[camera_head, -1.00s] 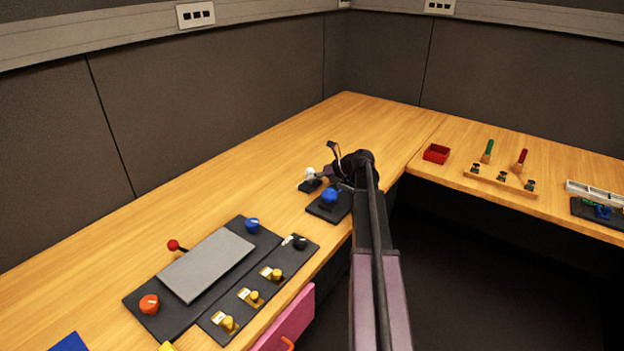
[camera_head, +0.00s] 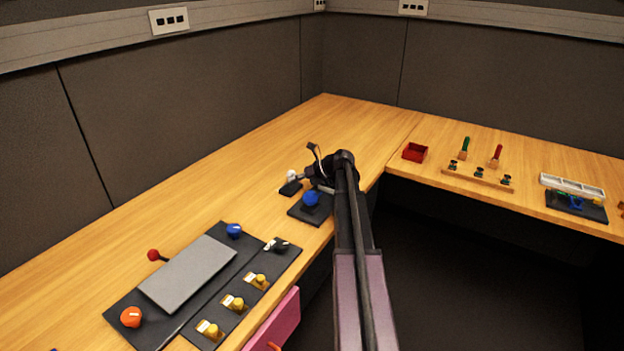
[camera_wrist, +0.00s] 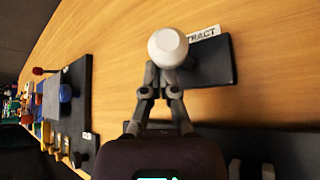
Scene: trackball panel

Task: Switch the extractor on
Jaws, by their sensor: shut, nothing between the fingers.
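The extractor control is a white round knob (camera_wrist: 168,47) on a dark plate (camera_wrist: 215,65). A partly covered label (camera_wrist: 203,34) reading "TRACT" lies beside it. In the head view the knob (camera_head: 292,175) stands at the left of my gripper, above its small black plate (camera_head: 290,189). My gripper (camera_wrist: 166,76) is shut and empty. Its fingertips are right at the knob in the wrist view; I cannot tell whether they touch it. The knob hides part of the label.
A blue ball on a black panel (camera_head: 291,210) sits close in front of my gripper. A larger black panel (camera_head: 122,312) with knobs and a grey plate lies at left. A red tray (camera_head: 415,152) is at right. The desk behind the knob is clear.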

